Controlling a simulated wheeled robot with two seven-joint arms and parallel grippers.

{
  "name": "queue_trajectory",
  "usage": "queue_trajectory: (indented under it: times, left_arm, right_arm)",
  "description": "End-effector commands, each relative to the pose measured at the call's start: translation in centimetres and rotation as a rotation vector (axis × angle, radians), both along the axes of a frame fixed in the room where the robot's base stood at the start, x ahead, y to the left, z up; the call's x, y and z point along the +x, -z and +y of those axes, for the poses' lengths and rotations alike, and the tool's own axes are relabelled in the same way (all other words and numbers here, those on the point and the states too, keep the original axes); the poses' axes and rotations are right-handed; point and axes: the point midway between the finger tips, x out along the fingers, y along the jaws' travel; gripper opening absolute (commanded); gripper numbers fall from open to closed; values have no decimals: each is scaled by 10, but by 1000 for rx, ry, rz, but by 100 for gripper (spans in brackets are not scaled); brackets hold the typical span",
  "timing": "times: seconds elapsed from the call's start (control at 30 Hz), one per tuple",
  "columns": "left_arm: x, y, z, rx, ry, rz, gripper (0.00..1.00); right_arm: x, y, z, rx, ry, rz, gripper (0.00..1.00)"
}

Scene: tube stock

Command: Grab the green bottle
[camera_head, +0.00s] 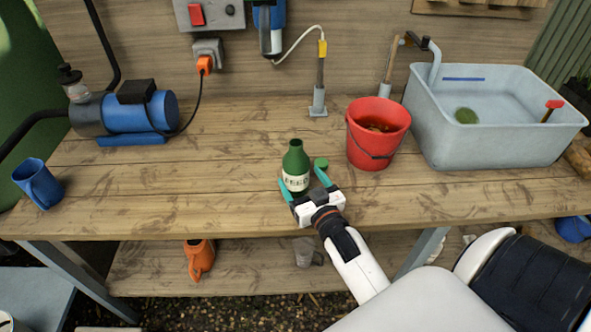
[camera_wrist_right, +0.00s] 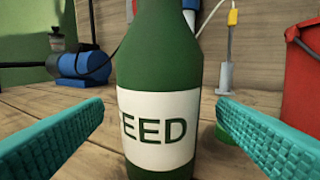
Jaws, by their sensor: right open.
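The green bottle (camera_head: 296,163) stands upright on the wooden bench near its front edge, with a white label facing me. In the right wrist view the bottle (camera_wrist_right: 158,60) fills the middle, and its label reads "EED" with a letter partly turned away. My right gripper (camera_head: 302,186) is open, with one teal finger on each side of the bottle. In the right wrist view the fingers show gaps to the bottle on both sides. My left gripper is not in view.
A small green cap (camera_head: 321,163) lies just right of the bottle. A red bucket (camera_head: 366,150) and a grey basin (camera_head: 480,147) stand further right. A blue pump (camera_head: 140,115) and a blue mug (camera_head: 38,184) are at the left. The bench left of the bottle is clear.

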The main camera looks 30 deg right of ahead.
Motion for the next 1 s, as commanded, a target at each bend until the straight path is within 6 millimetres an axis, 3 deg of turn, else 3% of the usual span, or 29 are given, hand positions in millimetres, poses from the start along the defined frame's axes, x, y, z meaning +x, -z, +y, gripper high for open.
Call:
queue_trajectory:
  times: [0.4, 0.7, 0.77, 1.0]
  left_arm:
    - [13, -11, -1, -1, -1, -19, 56]
    - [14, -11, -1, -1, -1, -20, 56]
    - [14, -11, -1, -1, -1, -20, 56]
    - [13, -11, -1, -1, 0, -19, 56]
  right_arm:
    - [49, -7, -7, -1, 0, 0, 81]
    - [54, -6, -8, -1, 0, 1, 81]
    - [54, -6, -8, -1, 0, 1, 74]
    - [54, -6, -8, -1, 0, 1, 35]
